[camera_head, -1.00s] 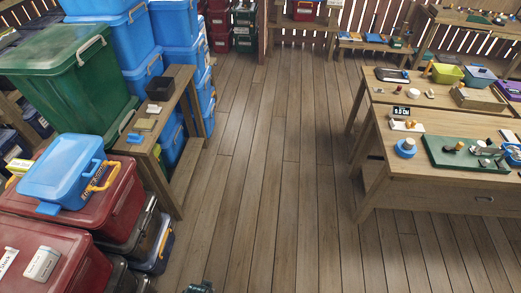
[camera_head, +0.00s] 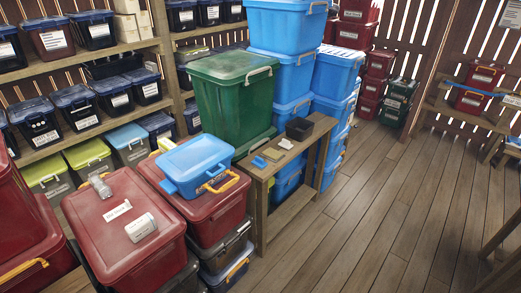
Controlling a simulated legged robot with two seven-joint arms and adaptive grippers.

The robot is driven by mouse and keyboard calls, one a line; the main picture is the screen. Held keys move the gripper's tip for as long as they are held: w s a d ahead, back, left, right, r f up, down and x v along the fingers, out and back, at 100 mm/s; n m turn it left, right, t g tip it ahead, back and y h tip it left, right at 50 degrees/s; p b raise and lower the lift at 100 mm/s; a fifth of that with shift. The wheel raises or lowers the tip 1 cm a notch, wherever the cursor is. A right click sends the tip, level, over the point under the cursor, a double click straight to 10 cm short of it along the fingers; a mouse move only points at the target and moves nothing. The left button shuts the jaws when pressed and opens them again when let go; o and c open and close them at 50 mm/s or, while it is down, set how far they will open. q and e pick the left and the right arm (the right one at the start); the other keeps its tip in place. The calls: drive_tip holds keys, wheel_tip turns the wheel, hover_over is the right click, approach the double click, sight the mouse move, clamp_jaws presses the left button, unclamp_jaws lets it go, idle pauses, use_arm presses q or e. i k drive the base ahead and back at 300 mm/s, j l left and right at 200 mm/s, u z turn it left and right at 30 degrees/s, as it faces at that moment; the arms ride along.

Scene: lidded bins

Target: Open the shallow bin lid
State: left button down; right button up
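A shallow blue bin (camera_head: 188,181) with a light blue lid (camera_head: 196,160) sits on top of a dark red bin (camera_head: 205,212), left of centre. Its lid lies flat on it and looks closed. A yellow-orange handle (camera_head: 222,182) is on its right front side and a blue latch part shows at its left. I cannot be sure that this is the bin the task names. Neither of my grippers is in view.
A wooden bench (camera_head: 262,190) with a black box (camera_head: 299,128) stands right of the blue bin. A green bin (camera_head: 233,98) and stacked blue bins (camera_head: 287,50) are behind. A red bin (camera_head: 128,225) is in front left. The floor (camera_head: 370,190) at right is clear.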

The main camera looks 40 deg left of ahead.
sight(189, 161)
drive_tip(key=u, duration=1.7)
